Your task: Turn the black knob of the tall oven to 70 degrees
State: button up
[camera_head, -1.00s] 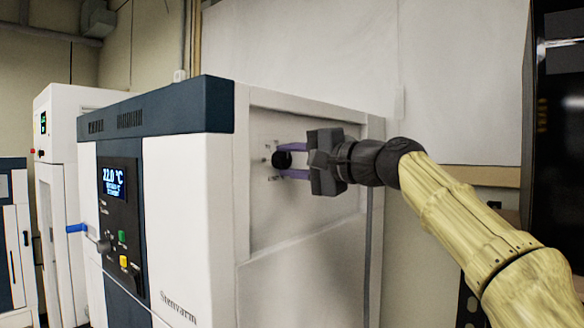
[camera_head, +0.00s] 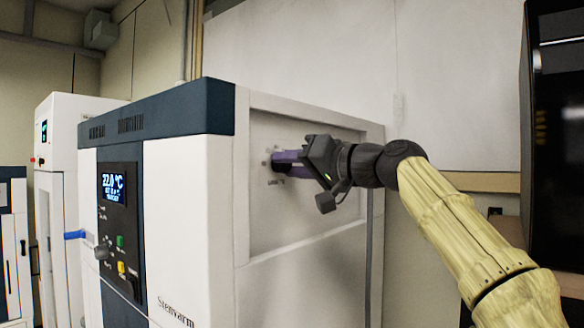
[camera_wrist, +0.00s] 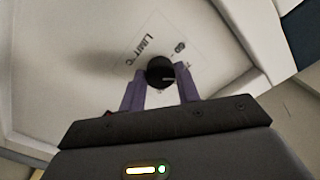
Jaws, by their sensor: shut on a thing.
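The tall oven (camera_head: 190,200) is white with a dark blue top band. Its black knob (camera_wrist: 160,72) is on the recessed side panel, beside the printed word LIMIT and a degree mark. In the wrist view the knob sits between the two purple fingers, with a pale pointer line on its face. My gripper (camera_head: 277,160) reaches the panel from the right and is shut on the knob, its body rolled at a slant. In the head view the fingers hide most of the knob. The full dial scale is too small or hidden to read.
The oven's front has a display (camera_head: 113,185) reading about 22.0 °C, with green and yellow buttons below. A blue-tipped handle (camera_head: 75,234) sticks out at the left. A white cabinet (camera_head: 60,150) stands behind. A dark cabinet (camera_head: 555,130) stands at the right.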

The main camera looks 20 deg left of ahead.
jog(key=shift+f, duration=0.3)
jog(key=o, duration=0.7)
jog(key=shift+o, duration=1.4)
jog(key=shift+r, duration=0.15)
jog(key=shift+d, duration=0.1)
